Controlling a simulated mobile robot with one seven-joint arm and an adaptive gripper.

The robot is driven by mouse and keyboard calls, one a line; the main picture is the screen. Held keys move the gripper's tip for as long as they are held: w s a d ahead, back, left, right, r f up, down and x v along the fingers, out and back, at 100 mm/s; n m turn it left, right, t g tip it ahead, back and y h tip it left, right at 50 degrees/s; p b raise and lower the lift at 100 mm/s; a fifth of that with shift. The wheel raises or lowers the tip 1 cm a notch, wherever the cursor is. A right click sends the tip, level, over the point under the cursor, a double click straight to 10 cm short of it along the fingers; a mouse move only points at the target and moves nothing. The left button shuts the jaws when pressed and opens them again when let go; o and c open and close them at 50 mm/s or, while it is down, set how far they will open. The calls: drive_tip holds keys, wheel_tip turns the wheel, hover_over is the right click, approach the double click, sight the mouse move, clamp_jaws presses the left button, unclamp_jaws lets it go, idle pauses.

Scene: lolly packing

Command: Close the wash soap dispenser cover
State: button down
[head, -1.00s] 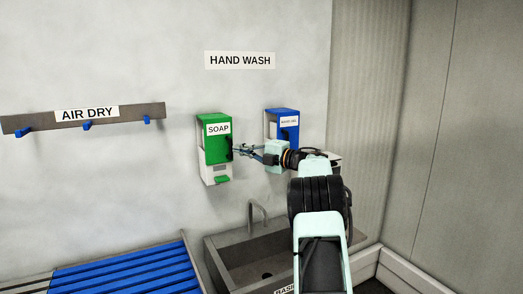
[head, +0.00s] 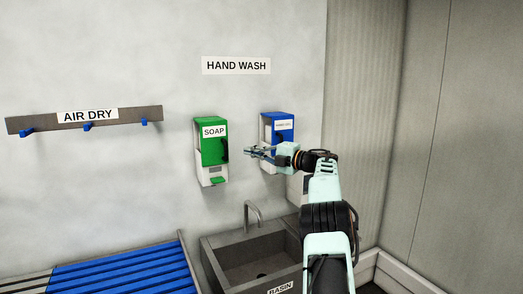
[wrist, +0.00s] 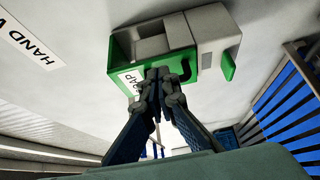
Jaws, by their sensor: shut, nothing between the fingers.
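The soap dispenser on the wall has a green cover (head: 213,146) labelled SOAP over a white body (head: 207,173), with a green push lever (head: 218,181) at its bottom. In the wrist view, the green cover (wrist: 118,47) frames a pale hollow, so the cover looks open; the head view shows mainly its front. My gripper (head: 248,150) is just right of the dispenser in the head view, shut and empty. In the wrist view, its fingertips (wrist: 165,77) overlap the cover's front edge and label. Whether they touch it cannot be told.
A blue dispenser (head: 284,125) hangs to the right, partly behind my gripper. A basin (head: 217,252) with a tap (head: 253,213) stands below. A rail with blue hooks (head: 88,126) is at the left, above a blue slatted surface (head: 125,275). The wall between is clear.

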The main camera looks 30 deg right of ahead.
drive_tip(key=d+p, duration=0.1)
drive_tip(key=p, duration=0.1)
drive_tip(key=d+p, duration=0.3)
drive_tip(key=shift+w+r+p, duration=0.1)
drive_tip(key=shift+w+p, duration=0.2)
drive_tip(key=shift+d, duration=0.1)
